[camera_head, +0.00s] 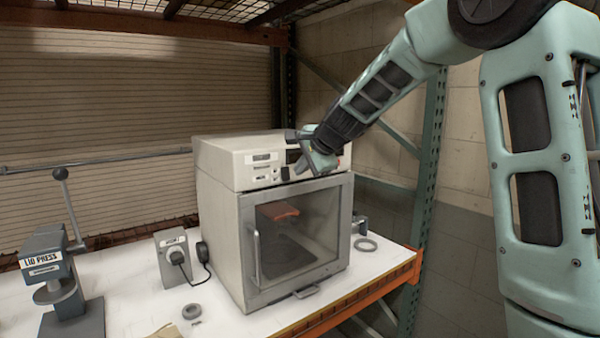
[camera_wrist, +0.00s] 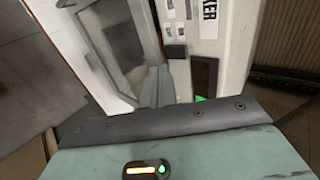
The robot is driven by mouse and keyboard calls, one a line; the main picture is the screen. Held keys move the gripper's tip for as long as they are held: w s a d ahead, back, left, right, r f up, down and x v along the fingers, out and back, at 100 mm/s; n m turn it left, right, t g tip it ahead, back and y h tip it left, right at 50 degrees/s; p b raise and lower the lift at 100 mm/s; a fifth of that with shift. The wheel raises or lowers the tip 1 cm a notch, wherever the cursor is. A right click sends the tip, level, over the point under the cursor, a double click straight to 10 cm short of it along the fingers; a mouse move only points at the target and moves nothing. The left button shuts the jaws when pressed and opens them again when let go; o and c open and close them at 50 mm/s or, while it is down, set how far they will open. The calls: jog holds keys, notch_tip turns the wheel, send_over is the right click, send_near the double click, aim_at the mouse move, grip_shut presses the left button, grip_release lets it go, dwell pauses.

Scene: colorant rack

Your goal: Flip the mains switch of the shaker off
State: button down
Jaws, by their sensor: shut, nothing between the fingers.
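The shaker (camera_head: 220,165) is a pale cabinet with a glazed door and a control panel along its top front. In the wrist view its panel (camera_wrist: 208,48) shows turned on its side, with part of a label ending in "KER" (camera_wrist: 209,14). A small dark-and-grey control (camera_wrist: 176,52) sits on the panel near my fingers; I cannot tell surely whether it is the mains switch or which way it is set. My gripper (camera_head: 302,168) is shut and empty in front of the panel, hiding part of it. Its fingers also show in the wrist view (camera_wrist: 158,84); contact cannot be made out.
A grey box with a plugged-in cable (camera_head: 172,262) stands left of the shaker, and a lid press (camera_head: 50,270) farther left. Grey rings (camera_head: 366,245) lie on the white shelf. An orange beam (camera_head: 345,308) edges the shelf; a green upright (camera_head: 430,165) stands at right.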

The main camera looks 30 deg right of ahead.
jog(key=b+v, duration=0.1)
jog(key=v, duration=0.7)
jog(key=shift+r+b, duration=0.3)
jog(key=shift+b, duration=0.1)
